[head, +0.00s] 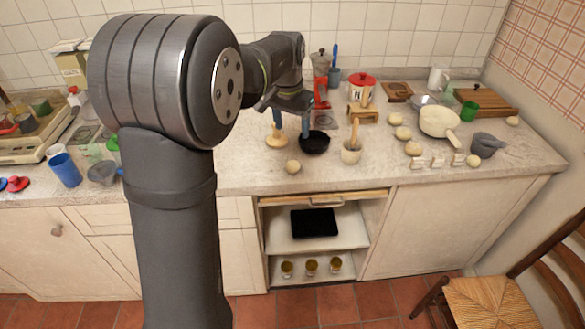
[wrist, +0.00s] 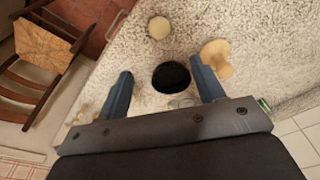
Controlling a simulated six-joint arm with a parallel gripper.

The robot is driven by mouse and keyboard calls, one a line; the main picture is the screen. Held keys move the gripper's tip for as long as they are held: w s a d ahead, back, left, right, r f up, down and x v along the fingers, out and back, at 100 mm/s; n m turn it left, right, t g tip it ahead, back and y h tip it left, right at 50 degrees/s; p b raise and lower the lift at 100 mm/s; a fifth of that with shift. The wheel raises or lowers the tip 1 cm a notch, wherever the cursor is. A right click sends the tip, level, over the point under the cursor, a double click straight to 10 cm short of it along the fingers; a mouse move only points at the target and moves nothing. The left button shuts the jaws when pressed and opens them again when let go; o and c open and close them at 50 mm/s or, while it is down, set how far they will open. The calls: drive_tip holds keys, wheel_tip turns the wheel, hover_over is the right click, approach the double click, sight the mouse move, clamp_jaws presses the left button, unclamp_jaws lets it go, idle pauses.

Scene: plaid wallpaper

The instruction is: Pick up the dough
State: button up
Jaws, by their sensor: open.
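A pale round dough ball (head: 292,167) lies on the counter near its front edge. A pale round ball also shows at the top of the wrist view (wrist: 159,27), beyond my fingertips. Several similar pale lumps (head: 403,133) lie further right on the counter; I cannot tell which are dough. My gripper (head: 293,121) is open and empty, its blue fingers pointing down above the counter, behind the near ball. In the wrist view, the gap between my fingers (wrist: 160,68) frames a small black bowl (wrist: 171,77). My arm hides part of the counter.
The black bowl (head: 315,143) stands just right of my gripper. A wooden piece with a flat base (head: 276,141) is on its left. The counter's front strip is fairly clear.

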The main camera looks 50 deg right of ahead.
hover_over(293, 168)
wheel_tip(293, 168, down, 8)
drive_tip(key=shift+s+a+r, duration=0.1)
drive_tip(key=shift+s+a, duration=0.05)
wheel_tip(293, 168, down, 5)
drive_tip(key=shift+f, duration=0.1)
drive_tip(key=c, duration=1.1)
